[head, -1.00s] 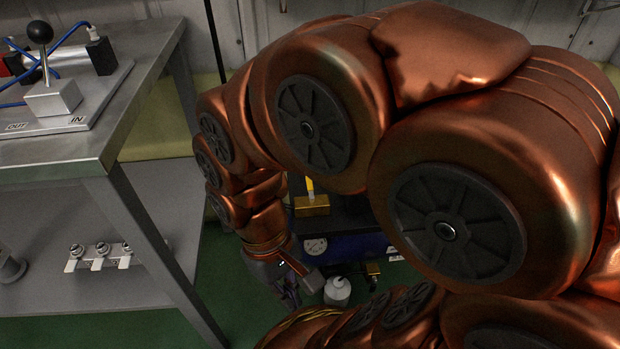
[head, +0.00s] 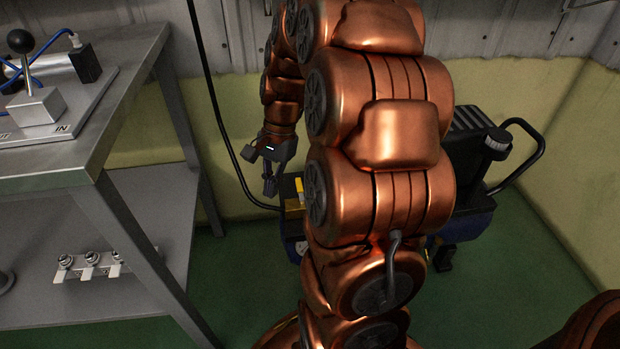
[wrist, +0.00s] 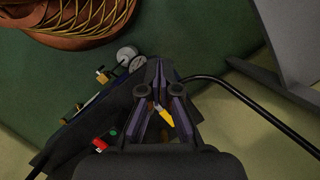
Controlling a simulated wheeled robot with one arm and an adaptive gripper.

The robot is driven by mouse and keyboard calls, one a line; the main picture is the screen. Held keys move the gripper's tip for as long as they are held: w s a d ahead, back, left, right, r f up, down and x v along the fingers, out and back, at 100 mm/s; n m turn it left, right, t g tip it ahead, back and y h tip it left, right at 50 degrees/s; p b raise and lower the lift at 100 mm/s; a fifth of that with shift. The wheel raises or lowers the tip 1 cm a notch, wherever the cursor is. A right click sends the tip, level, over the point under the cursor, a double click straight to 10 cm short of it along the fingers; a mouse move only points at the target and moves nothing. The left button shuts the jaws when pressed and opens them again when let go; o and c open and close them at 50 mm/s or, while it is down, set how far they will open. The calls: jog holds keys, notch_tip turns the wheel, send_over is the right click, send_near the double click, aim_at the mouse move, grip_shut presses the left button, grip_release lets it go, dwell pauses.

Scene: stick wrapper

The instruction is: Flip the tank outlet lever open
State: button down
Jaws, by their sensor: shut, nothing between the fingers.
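A yellow lever (head: 299,188) stands up from a brass block (head: 294,204) on the compressor, partly hidden by my arm in the head view. The lever also shows in the wrist view (wrist: 164,115), between the finger links of my gripper (wrist: 158,66). In the head view my gripper (head: 270,188) points down, just left of the lever. Its fingertips are together with nothing held. I cannot tell whether it touches the lever. The blue and black compressor (head: 466,222) stands behind my arm, its middle hidden. No label marks the outlet lever.
A metal bench (head: 95,160) with a lower shelf (head: 150,235) stands at the left. A black hose (head: 222,125) hangs along the wall and runs to the compressor near my gripper. A red knob (wrist: 99,144) shows in the wrist view.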

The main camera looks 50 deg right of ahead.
jog(key=w+d+f+m+t, duration=0.2)
jog(key=d+m, duration=0.4)
jog(key=d, duration=0.7)
jog(key=m+t, duration=0.1)
jog(key=m, duration=0.4)
send_near(299, 185)
jog(key=s+d, duration=0.1)
jog(key=d, duration=0.1)
jog(key=s+d+r, duration=0.1)
jog(key=d, duration=0.1)
jog(key=s+d, duration=0.2)
jog(key=shift+s+d+r, duration=0.1)
jog(key=shift+r, duration=0.1)
jog(key=b+x, duration=0.4)
jog(key=x, duration=0.6)
jog(key=shift+f, duration=0.25)
jog(key=shift+w+a+r+b, duration=0.1)
jog(key=shift+w+a+b, duration=0.65)
jog(key=shift+w+a, duration=0.45)
jog(key=shift+a, duration=0.15)
jog(key=shift+w+a+r, duration=0.2)
jog(key=shift+a, duration=0.05)
